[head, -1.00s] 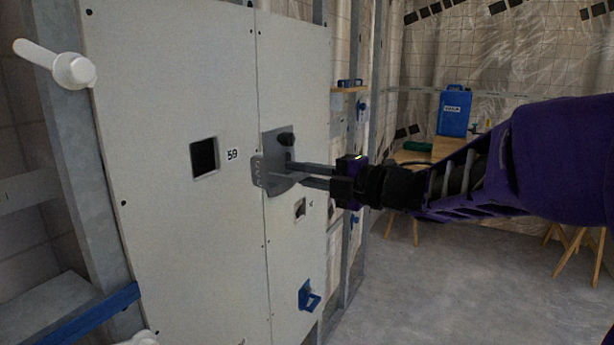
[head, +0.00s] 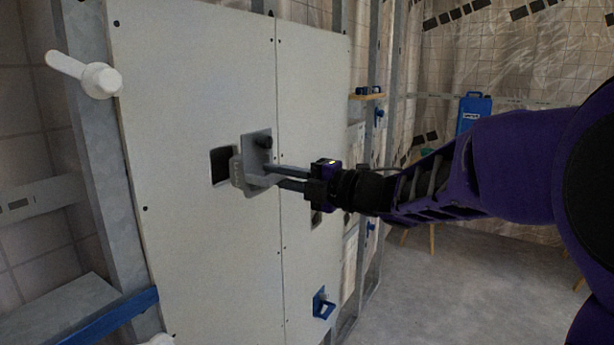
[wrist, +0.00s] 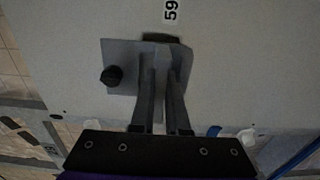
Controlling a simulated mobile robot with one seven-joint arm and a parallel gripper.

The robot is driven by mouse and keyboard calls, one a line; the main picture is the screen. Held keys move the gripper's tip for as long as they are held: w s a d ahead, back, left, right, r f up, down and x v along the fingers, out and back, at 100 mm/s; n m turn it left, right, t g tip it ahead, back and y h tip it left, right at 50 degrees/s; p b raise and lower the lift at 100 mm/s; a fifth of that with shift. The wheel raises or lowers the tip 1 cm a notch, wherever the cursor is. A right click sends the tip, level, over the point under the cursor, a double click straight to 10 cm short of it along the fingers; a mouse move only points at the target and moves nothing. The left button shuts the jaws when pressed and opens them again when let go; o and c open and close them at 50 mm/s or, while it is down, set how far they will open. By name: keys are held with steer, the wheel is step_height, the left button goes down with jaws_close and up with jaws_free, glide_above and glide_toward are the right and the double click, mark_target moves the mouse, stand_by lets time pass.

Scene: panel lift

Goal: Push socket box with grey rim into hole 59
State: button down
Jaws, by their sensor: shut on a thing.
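My gripper (head: 268,177) is shut on the grey socket box (head: 256,148), which has a flat grey rim plate and a dark round knob (head: 264,142). Its ribbed side (head: 236,170) faces the wall panel. The square dark hole 59 (head: 220,166) is just left of the box, its right part covered by it. In the wrist view the box plate (wrist: 122,58) is in front of the dark hole (wrist: 160,38), below the label 59 (wrist: 170,10). In the head view the label is hidden. I cannot tell whether the box touches the panel.
The white panel (head: 200,80) is screwed to metal studs, with a white handle-like peg (head: 100,80) at left. A blue container (head: 472,112) stands at the back right.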

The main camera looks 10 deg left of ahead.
mark_target(261, 172)
steer(key=shift+x, duration=1.55)
steer(key=shift+w+a, duration=0.15)
steer(key=shift+a, duration=0.2)
steer(key=shift+w+a, duration=0.3)
steer(key=shift+a, duration=0.35)
steer(key=shift+w+a, duration=0.2)
steer(key=shift+a, duration=0.25)
steer(key=shift+w+a, duration=0.15)
steer(key=shift+a, duration=0.25)
steer(key=shift+a, duration=0.15)
steer(key=shift+w+a, duration=0.3)
steer(key=shift+a, duration=0.15)
stand_by(0.4)
steer(key=c, duration=0.8)
jaws_free()
steer(key=shift+c, duration=0.2)
